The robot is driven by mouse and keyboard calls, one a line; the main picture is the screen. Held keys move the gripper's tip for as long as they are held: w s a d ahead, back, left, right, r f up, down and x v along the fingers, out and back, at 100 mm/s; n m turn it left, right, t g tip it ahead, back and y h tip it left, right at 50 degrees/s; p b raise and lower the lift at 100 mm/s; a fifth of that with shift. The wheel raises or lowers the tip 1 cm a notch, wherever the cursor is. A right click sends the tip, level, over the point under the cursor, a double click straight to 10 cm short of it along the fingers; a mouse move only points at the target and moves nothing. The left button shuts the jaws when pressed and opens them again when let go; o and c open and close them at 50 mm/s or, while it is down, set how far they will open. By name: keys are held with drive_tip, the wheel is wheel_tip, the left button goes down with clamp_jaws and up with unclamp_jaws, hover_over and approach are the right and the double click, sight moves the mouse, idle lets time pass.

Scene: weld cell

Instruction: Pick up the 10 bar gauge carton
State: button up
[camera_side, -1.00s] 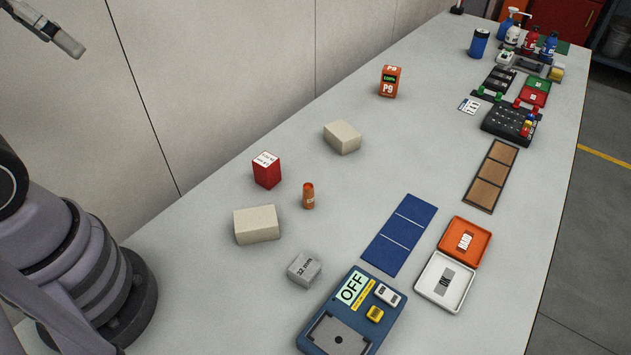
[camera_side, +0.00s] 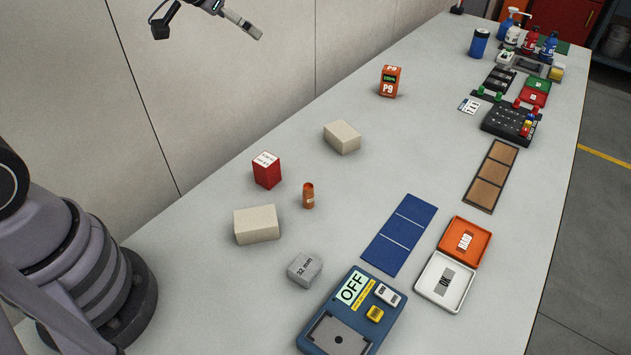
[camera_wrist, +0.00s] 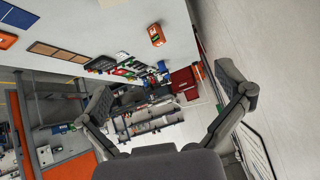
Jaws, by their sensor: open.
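A red carton (camera_side: 266,173) with a white printed label on top stands upright on the bench, left of centre in the side view. Its print is too small to read, so I cannot confirm that it is the 10 bar gauge carton. An orange carton marked P9 (camera_side: 389,82) stands farther back; an orange box (camera_wrist: 156,35) in the wrist view looks like it. My gripper (camera_side: 209,29) is high at the top left of the side view, well clear of both cartons. In the wrist view my gripper (camera_wrist: 170,96) has its fingers wide apart with nothing between them.
Two pale blocks (camera_side: 257,225) (camera_side: 342,137), a small orange-brown cylinder (camera_side: 308,197) and a grey 32 mm block (camera_side: 305,269) stand around the red carton. A blue mat (camera_side: 400,235) and a blue OFF device (camera_side: 352,315) lie in front. The wall runs along the left.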

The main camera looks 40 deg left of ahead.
drive_tip(key=w+d+f+m+t+h, duration=0.1)
drive_tip(key=w+f, duration=0.3)
drive_tip(key=f, duration=0.3)
drive_tip(key=w+d+f+h, duration=0.1)
drive_tip(key=w+f, duration=0.3)
drive_tip(key=f, duration=0.2)
drive_tip(key=m+t+h, duration=0.1)
drive_tip(key=t+h, duration=0.1)
drive_tip(key=h, duration=0.1)
approach(342, 130)
drive_tip(key=x, duration=0.4)
drive_tip(key=shift+w+f, duration=0.1)
drive_tip(key=shift+f, duration=0.15)
drive_tip(key=shift+x, duration=2.9)
drive_tip(key=shift+d+r, duration=0.1)
drive_tip(key=shift+c, duration=0.4)
drive_tip(key=c, duration=0.8)
